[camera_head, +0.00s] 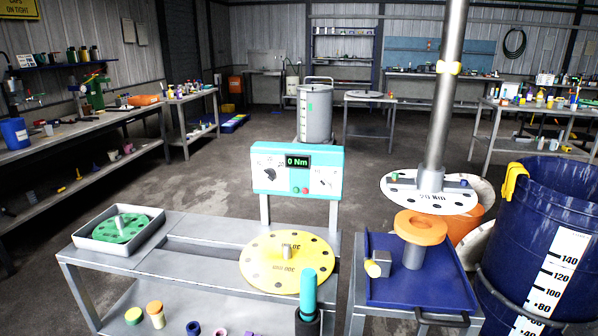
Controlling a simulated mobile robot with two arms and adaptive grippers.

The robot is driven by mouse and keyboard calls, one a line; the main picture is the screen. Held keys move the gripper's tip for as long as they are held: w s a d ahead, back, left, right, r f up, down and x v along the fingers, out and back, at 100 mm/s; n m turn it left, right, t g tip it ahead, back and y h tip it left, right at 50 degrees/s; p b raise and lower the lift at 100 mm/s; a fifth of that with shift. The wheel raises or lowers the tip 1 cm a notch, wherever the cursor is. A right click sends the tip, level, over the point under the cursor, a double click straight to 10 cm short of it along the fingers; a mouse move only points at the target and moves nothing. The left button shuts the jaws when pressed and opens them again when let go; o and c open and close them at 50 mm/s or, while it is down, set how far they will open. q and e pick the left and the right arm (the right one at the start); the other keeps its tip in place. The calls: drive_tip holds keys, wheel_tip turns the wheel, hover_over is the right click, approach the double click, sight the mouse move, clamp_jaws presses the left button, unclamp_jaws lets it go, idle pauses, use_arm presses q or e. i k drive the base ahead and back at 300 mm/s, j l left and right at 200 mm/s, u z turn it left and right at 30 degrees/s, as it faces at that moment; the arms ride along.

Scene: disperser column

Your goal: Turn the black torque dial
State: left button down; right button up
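The black torque dial (270,174) is a small round knob on the left half of the teal and white control panel (297,189). The panel stands on two legs behind the grey workbench. Its green display (298,162) reads 0 Nm. A second, lighter dial with a pointer (324,176) sits on the panel's right half. Neither of my grippers is in view.
A yellow disc (288,277) and a grey tray (92,232) with a green disc lie on the bench. A teal-topped cylinder (308,292) stands at its front. A thick shaft with a white disc (397,190) hangs right of the panel, above a blue cart (385,294). A blue drum (549,225) stands right.

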sight(269, 173)
drive_tip(key=i+l+z, duration=0.15)
drive_tip(key=i+l, duration=0.15)
drive_tip(key=l, duration=0.25)
drive_tip(key=i+l+z, duration=0.2)
drive_tip(key=l, duration=0.3)
drive_tip(key=i, duration=0.1)
